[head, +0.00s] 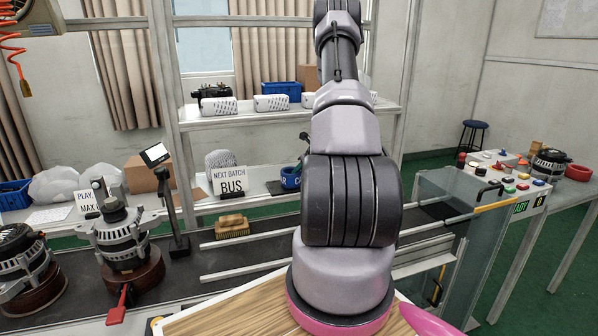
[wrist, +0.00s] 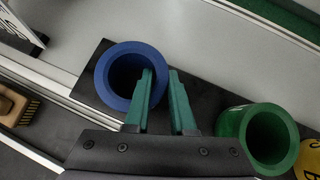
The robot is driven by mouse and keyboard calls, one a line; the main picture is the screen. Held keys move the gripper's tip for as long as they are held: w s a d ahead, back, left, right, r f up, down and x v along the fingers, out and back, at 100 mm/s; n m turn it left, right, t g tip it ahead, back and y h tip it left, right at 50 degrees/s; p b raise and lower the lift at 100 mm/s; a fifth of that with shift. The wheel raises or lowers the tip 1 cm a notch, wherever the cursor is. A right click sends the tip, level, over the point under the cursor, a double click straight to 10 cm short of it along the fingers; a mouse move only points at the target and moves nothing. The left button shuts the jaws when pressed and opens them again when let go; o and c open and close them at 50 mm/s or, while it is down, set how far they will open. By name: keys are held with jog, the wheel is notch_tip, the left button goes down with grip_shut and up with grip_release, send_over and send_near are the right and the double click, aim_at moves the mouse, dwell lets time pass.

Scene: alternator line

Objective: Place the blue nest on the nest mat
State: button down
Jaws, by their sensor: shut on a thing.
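The blue nest (wrist: 103,83) is a thick round ring, open at the top. It also shows in the head view (head: 290,178), low over the rear shelf. My gripper (wrist: 160,76) is shut on its right wall, with one green finger inside the hole and the other outside. A flat black mat (wrist: 92,62), likely the nest mat, lies beneath the blue nest; its edge also shows in the head view (head: 274,188). I cannot tell whether the nest touches it. A green nest (wrist: 232,122) stands to the right of my gripper.
A "NEXT BATCH BUS" sign (head: 229,181) stands left of the blue nest. A wooden brush (head: 232,227) lies on the dark conveyor in front. A yellow disc (wrist: 309,158) is at the wrist view's right edge. White boxes (head: 271,103) stand on the upper shelf.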

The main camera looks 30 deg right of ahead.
jog(key=c, duration=0.7)
grip_release()
jog(key=shift+f, duration=0.1)
jog(key=shift+c, duration=0.2)
jog(key=v, duration=1.2)
